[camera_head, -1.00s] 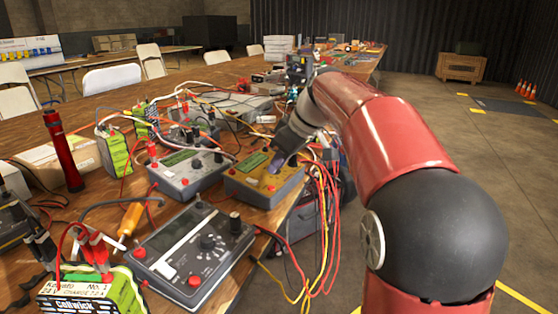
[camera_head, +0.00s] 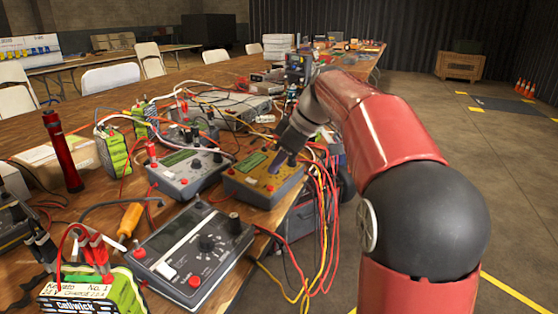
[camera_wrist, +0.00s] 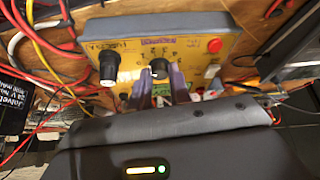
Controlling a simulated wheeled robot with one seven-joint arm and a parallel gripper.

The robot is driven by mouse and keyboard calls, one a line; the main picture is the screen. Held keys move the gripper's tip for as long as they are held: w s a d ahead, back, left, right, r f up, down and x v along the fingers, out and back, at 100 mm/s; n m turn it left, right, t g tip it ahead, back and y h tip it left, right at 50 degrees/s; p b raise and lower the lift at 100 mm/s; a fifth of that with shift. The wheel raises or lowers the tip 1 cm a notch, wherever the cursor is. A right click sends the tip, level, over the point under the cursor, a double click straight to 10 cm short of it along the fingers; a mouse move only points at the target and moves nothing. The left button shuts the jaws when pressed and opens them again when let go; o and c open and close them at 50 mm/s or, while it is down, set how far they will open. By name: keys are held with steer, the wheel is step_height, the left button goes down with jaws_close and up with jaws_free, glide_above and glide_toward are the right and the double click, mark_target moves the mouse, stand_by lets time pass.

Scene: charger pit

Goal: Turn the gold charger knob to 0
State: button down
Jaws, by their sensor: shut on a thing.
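The gold charger (camera_head: 240,187) sits at the table's right edge in the head view. In the wrist view the gold panel (camera_wrist: 130,35) fills the top. Its middle knob (camera_wrist: 160,69), black with a pale pointer mark, sits between my gripper's two purple-grey fingers (camera_wrist: 158,82), which are shut on it. A second black knob (camera_wrist: 109,66) is to the left, and a red button (camera_wrist: 214,46) to the right. The dial numbers are too small to read.
A grey charger (camera_head: 188,174) stands just left of the gold one, and a larger dark-faced charger (camera_head: 195,250) in front. Red and yellow cables (camera_head: 322,215) hang off the table edge beside my gripper. A green battery (camera_head: 112,152) and a red cylinder (camera_head: 63,150) stand further left.

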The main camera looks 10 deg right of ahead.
steer(key=c, duration=1.3)
jaws_free()
steer(key=shift+r, duration=0.1)
steer(key=p+v, duration=0.1)
steer(key=v, duration=0.6)
steer(key=shift+s+r, duration=0.15)
steer(key=shift+r, duration=0.1)
steer(key=shift+d, duration=0.1)
steer(key=s+a+f+m+h, duration=0.1)
steer(key=s+f+m, duration=0.3)
steer(key=s, duration=0.5)
steer(key=s+a+f+m+t+h, duration=0.1)
steer(key=s+f+m+h, duration=0.1)
steer(key=s+f, duration=0.6)
steer(key=s+a+f+m+t+h, duration=0.1)
steer(key=s+f+m+h, duration=0.1)
steer(key=s+f+m, duration=0.3)
steer(key=s+f, duration=0.1)
steer(key=s, duration=0.3)
steer(key=shift+s+a+f+m, duration=0.2)
steer(key=shift+s+m, duration=0.1)
steer(key=shift+s, duration=0.1)
